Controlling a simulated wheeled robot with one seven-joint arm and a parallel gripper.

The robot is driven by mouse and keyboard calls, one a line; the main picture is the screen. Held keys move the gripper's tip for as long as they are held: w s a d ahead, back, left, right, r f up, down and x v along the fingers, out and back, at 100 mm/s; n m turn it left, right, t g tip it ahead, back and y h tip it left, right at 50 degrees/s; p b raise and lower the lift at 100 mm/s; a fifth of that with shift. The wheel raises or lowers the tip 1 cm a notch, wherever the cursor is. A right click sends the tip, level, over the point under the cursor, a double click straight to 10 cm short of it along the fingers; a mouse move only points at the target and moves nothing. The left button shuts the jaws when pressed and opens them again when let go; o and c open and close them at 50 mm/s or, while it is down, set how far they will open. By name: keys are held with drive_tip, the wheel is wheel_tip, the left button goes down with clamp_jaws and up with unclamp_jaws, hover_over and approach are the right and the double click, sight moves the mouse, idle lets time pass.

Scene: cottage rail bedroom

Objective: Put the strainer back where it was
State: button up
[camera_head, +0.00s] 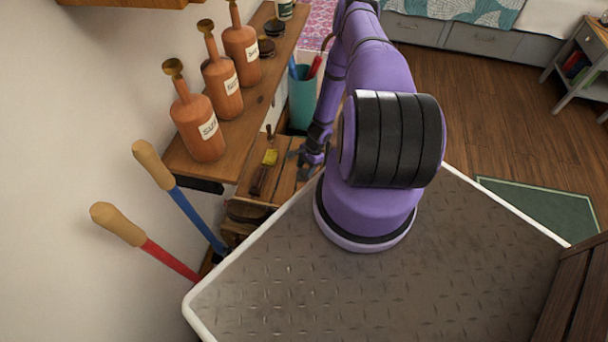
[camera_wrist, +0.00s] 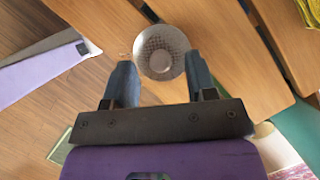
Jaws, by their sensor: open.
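The strainer (camera_wrist: 162,50) shows in the wrist view as a small round grey metal mesh bowl on a slatted wooden surface. No handle can be made out. My gripper (camera_wrist: 159,72) is open, with one finger on each side of the strainer's near part. I cannot tell whether the fingers touch it. In the head view my gripper (camera_head: 304,158) is low over the wooden slatted surface (camera_head: 287,180), and the strainer cannot be made out there.
A wooden shelf (camera_head: 245,135) on the left holds several labelled orange bottles (camera_head: 222,88). A teal cup (camera_head: 302,103) with tools stands behind my gripper. A yellow-and-brown item (camera_head: 267,168) lies left of it. Red-handled (camera_head: 170,258) and blue-handled (camera_head: 196,217) tools lean nearby.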

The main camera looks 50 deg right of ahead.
drive_tip(key=shift+x, duration=0.75)
drive_tip(key=shift+c, duration=0.5)
clamp_jaws()
drive_tip(key=shift+r, duration=0.2)
